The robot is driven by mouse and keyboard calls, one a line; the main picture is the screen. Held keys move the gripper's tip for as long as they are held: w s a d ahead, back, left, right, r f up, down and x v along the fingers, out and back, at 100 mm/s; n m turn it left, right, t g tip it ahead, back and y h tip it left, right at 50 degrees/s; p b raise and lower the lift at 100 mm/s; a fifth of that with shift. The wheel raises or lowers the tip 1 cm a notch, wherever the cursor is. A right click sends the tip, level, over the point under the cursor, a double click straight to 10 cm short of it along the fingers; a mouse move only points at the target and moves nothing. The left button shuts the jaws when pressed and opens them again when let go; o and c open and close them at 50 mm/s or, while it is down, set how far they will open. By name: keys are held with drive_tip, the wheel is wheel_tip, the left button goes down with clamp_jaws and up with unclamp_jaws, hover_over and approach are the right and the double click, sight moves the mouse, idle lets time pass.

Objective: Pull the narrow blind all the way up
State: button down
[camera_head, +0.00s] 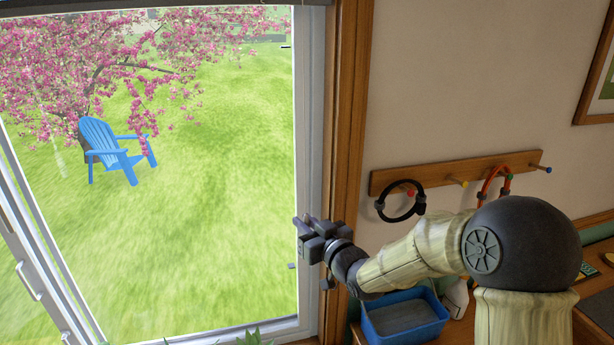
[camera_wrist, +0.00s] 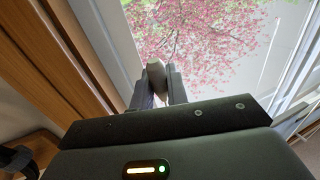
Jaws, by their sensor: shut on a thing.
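In the head view my gripper (camera_head: 309,226) is at the right side of the window frame (camera_head: 311,120), about halfway up the visible frame. In the wrist view my gripper (camera_wrist: 158,88) is shut on a small rounded grey-beige piece (camera_wrist: 156,72), which looks like a pull knob. I cannot tell what it is attached to, and no cord shows clearly. A dark edge (camera_head: 170,5) runs along the top of the window in the head view. It may be the blind's lower edge. Most of the glass below it is uncovered.
A wooden peg rail (camera_head: 450,172) with a black ring (camera_head: 401,202) and a red-orange loop (camera_head: 494,186) hangs right of my gripper. A blue tray (camera_head: 405,318) stands below my arm, beside a pale bottle (camera_head: 456,298). Leaves (camera_head: 252,338) show at the sill.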

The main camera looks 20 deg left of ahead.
drive_tip(key=shift+f, duration=0.65)
wheel_tip(320, 180, down, 9)
drive_tip(key=b, duration=0.9)
wheel_tip(320, 180, down, 9)
drive_tip(key=b, duration=0.8)
wheel_tip(320, 180, down, 9)
drive_tip(key=b, duration=0.8)
